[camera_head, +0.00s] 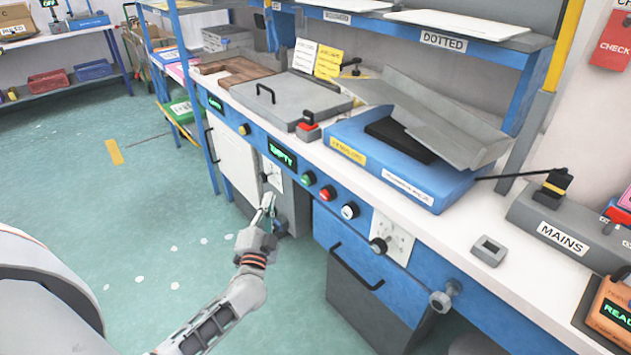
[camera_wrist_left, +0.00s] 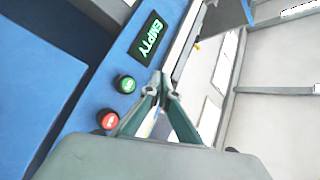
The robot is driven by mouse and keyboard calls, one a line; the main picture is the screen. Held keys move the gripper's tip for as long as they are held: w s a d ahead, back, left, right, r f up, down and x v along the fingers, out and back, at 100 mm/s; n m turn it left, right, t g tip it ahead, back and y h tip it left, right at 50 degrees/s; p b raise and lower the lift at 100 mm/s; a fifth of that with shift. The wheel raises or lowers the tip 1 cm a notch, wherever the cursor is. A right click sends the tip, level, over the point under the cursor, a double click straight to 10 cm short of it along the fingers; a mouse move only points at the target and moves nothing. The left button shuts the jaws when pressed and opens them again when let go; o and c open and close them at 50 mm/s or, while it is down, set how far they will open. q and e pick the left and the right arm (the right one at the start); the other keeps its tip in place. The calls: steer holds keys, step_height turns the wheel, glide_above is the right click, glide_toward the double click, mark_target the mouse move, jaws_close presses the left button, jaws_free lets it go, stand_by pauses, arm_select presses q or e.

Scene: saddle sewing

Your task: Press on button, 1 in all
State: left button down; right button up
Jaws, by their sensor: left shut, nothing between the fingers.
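A green button (camera_head: 307,178) sits on the blue front panel under the worktop, and it also shows in the left wrist view (camera_wrist_left: 126,84). A red button (camera_head: 327,193) is beside it, seen too in the wrist view (camera_wrist_left: 108,120). A display reading EMPTY (camera_head: 282,155) is to the left of the green button. My left gripper (camera_head: 269,203) is shut and empty, below and left of the buttons in the head view. In the wrist view its fingertips (camera_wrist_left: 165,88) appear right of the green button, with no visible contact. My right gripper is not in view.
A blue base with a metal tray (camera_head: 430,120) stands on the worktop. A grey MAINS box (camera_head: 563,237) is at right. Open floor lies left.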

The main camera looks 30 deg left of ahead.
mark_target(306, 180)
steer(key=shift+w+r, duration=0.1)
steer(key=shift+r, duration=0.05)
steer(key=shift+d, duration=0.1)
arm_select(q)
steer(key=w+d+b, duration=0.2)
steer(key=w+d, duration=0.1)
steer(key=w, duration=0.5)
steer(key=shift+d+b, duration=0.2)
steer(key=shift+b, duration=0.15)
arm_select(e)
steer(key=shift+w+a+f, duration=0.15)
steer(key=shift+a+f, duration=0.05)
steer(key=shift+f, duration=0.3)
arm_select(q)
steer(key=shift+w, duration=0.1)
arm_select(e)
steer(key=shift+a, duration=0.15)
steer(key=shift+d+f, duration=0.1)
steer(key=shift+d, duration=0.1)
arm_select(q)
steer(key=shift+w+r, duration=0.1)
steer(key=shift+w, duration=0.05)
stand_by(0.3)
